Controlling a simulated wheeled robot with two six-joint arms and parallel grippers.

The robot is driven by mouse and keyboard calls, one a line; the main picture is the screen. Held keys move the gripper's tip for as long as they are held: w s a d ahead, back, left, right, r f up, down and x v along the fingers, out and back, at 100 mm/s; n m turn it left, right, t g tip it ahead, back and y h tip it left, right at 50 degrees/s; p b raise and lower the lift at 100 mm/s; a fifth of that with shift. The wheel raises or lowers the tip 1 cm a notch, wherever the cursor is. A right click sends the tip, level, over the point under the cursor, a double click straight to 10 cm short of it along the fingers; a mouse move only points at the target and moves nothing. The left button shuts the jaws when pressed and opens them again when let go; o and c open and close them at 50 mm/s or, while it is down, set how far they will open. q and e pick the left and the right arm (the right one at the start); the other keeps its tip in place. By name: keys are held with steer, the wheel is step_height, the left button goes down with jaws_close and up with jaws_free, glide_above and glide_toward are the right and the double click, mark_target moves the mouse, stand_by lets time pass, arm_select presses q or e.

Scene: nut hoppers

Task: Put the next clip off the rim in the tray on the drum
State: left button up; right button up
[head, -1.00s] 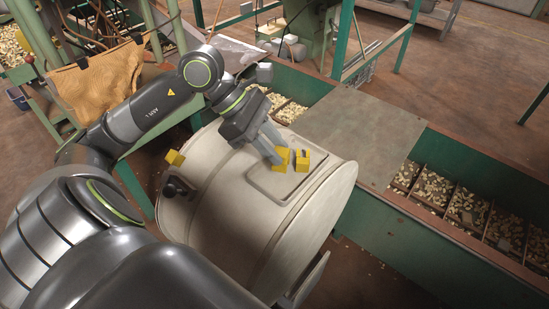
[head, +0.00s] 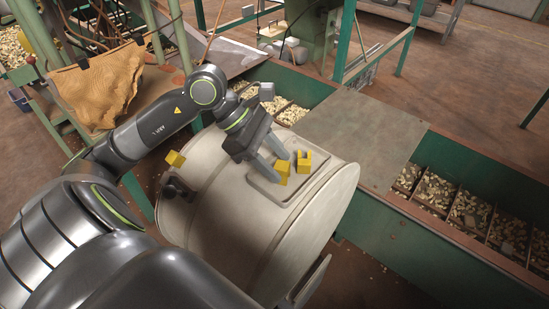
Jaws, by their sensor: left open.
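A light grey drum (head: 225,225) lies in the middle of the head view. A shallow grey tray (head: 263,187) is on top of it. Two yellow clips are at the tray: one clip (head: 283,174) is right by my fingertips, and another clip (head: 304,162) stands just right of it. A third yellow clip (head: 175,158) sits on the drum's rim at the left. My left gripper (head: 278,168) is open over the tray, its fingers reaching down close to the nearer clip; I cannot tell whether they touch it. My right gripper does not show.
Green hoppers with nuts (head: 470,212) run along the right, with a flat metal cover (head: 360,135) beside the drum. A dark fitting (head: 178,186) is on the drum under the rim clip.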

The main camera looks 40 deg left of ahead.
mark_target(278, 164)
arm_select(q)
steer(key=shift+r, duration=0.15)
arm_select(e)
steer(key=shift+s+r, duration=0.1)
arm_select(q)
steer(key=shift+s+a+r+p, duration=0.1)
steer(key=shift+a+r+p, duration=0.25)
steer(key=v, duration=0.2)
steer(key=shift+s+a+r, duration=0.1)
steer(key=shift+a+r, duration=0.1)
steer(key=shift+r, duration=0.05)
steer(key=shift+p+v, duration=0.45)
steer(key=shift+v, duration=0.35)
steer(key=shift+p+v, duration=0.35)
steer(key=shift+v, duration=0.8)
arm_select(e)
steer(key=shift+s+d+f, duration=0.1)
steer(key=shift+d+f, duration=0.1)
steer(key=shift+f, duration=0.7)
steer(key=shift+s+d+f, duration=0.15)
steer(key=shift+d+f, duration=0.05)
steer(key=shift+f, duration=0.65)
steer(key=shift+s+d+f, duration=0.1)
steer(key=shift+d+f, duration=0.1)
steer(key=shift+f, duration=0.7)
arm_select(q)
steer(key=shift+r, duration=0.15)
